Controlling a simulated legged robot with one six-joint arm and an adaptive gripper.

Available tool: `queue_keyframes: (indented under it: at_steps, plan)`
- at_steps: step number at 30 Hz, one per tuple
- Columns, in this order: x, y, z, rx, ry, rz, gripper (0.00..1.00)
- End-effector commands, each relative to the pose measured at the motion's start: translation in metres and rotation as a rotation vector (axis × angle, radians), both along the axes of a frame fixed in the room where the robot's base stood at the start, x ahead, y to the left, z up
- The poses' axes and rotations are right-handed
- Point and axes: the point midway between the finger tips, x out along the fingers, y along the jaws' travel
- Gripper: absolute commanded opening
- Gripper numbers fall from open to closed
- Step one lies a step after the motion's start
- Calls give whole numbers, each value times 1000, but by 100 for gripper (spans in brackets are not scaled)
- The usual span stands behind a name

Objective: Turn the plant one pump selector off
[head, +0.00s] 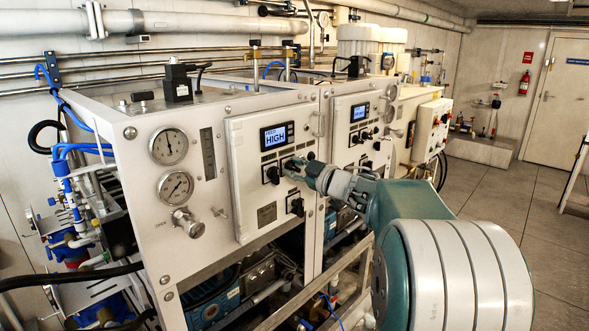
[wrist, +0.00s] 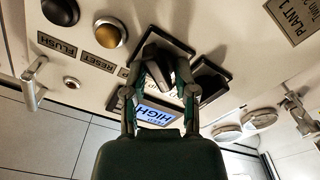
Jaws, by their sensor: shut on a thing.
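The plant one panel (head: 245,200) is the nearer white panel, with a lit screen (head: 277,137) reading FEED HIGH; the screen also shows upside down in the wrist view (wrist: 155,113). Two black selector knobs sit below the screen. My gripper (head: 297,168) is at the right one, which it mostly hides in the head view. In the wrist view my gripper (wrist: 160,78) has its fingers closed on both sides of this black selector (wrist: 157,58). Its label is hidden, so I cannot read its name or position. The other selector (head: 272,174) stands free beside it (wrist: 211,78).
A black FLUSH control (wrist: 60,12) and a brass-coloured RESET button (wrist: 110,32) are close to my fingers. A metal handle (wrist: 34,84) stands out from the panel. A second similar panel (head: 360,140) is farther right. Open floor (head: 500,195) lies at the right.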

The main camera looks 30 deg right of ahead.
Motion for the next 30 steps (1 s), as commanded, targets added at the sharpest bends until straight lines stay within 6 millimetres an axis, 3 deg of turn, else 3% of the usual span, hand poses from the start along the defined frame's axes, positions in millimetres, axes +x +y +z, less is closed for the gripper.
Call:
queue_keyframes:
  at_steps: [5, 18, 30]
  plan:
    - [0, -2, -8, -42, -1, -4, 0]
    - [0, -1, -9, -381, -122, -1, 0]
    - [0, 0, -9, -409, -133, 1, 0]
